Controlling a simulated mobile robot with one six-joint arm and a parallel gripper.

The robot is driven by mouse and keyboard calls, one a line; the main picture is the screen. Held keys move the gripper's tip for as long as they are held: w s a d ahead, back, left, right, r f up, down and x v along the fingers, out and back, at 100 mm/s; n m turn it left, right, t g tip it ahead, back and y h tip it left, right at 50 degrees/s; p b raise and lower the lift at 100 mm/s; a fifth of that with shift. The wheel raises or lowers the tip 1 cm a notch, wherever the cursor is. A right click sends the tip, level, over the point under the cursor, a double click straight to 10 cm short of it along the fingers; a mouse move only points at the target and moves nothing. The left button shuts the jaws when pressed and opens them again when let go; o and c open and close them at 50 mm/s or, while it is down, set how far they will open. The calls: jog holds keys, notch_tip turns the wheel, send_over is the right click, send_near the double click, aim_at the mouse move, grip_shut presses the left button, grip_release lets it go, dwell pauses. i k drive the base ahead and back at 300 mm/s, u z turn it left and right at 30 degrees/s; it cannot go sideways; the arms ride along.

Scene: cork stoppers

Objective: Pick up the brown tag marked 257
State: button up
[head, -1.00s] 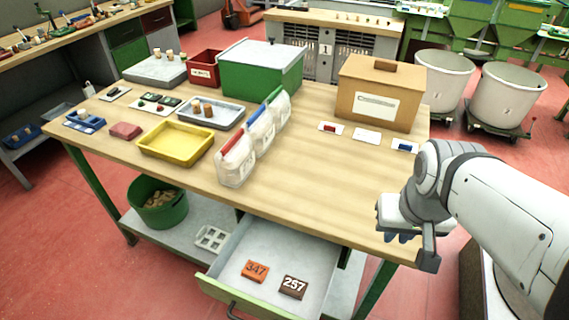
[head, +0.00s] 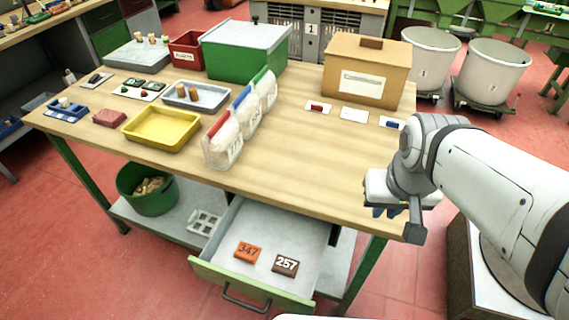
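The brown tag marked 257 (head: 285,264) lies flat in the open drawer (head: 303,236) under the workbench. An orange tag marked 347 (head: 247,252) lies to its left in the same drawer. My gripper (head: 384,212) is at the right end of the bench, above and to the right of the drawer, apart from both tags. Its dark fingertips show only in part, and I cannot see whether they are open or shut.
On the workbench (head: 300,160) stand a yellow tray (head: 162,128), clear bags (head: 222,144), a green box (head: 245,52) and a brown box (head: 366,72). A green bucket (head: 148,193) stands on the lower shelf left of the drawer. The drawer's handle (head: 245,300) faces front.

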aim_at(283, 266)
jog(key=z, duration=0.1)
jog(key=k, duration=0.5)
jog(key=u, duration=0.9)
jog(key=i, duration=0.15)
jog(key=u, duration=0.45)
